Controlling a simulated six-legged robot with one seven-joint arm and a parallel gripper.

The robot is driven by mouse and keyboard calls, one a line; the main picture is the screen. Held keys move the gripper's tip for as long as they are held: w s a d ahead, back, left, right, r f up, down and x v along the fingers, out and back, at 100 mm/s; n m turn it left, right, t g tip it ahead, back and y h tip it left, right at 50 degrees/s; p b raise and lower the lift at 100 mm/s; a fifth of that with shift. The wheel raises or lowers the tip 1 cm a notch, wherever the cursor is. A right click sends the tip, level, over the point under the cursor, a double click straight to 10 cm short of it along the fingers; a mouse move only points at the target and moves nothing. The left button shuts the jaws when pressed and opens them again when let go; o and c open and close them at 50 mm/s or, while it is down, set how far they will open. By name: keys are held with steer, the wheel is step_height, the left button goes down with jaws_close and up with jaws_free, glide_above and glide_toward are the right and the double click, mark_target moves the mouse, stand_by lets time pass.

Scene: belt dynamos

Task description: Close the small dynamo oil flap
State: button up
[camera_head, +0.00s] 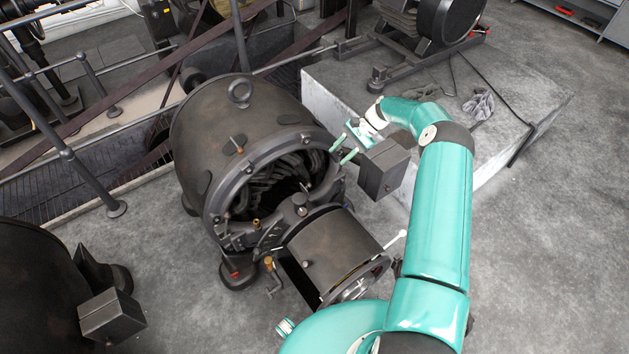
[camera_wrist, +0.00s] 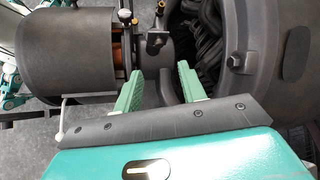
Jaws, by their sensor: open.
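The dark dynamo (camera_head: 235,110) stands left of my arm in the head view, its round open end facing the front right. My gripper (camera_head: 341,149) is beside the upper right of its rim, fingers apart and empty. In the wrist view the green fingertips (camera_wrist: 163,75) are spread, pointing towards the bearing part between the cylinder and the open end. Small brass fittings (camera_head: 256,223) also show low on the dynamo's front in the head view. I cannot tell which small part is the oil flap, or its position.
A dark cylinder (camera_head: 335,250) juts out from the dynamo's front, with a white-tipped lever (camera_head: 398,240) near it. A dark box (camera_head: 384,168) is close beside my gripper. A railing (camera_head: 70,150) and pit lie left. Open floor (camera_head: 540,240) lies right.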

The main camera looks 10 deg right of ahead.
steer(key=x, duration=1.4)
steer(key=shift+d+f+m+y, duration=0.2)
steer(key=shift+f+m+y, duration=0.1)
steer(key=shift+f, duration=0.3)
jaws_close()
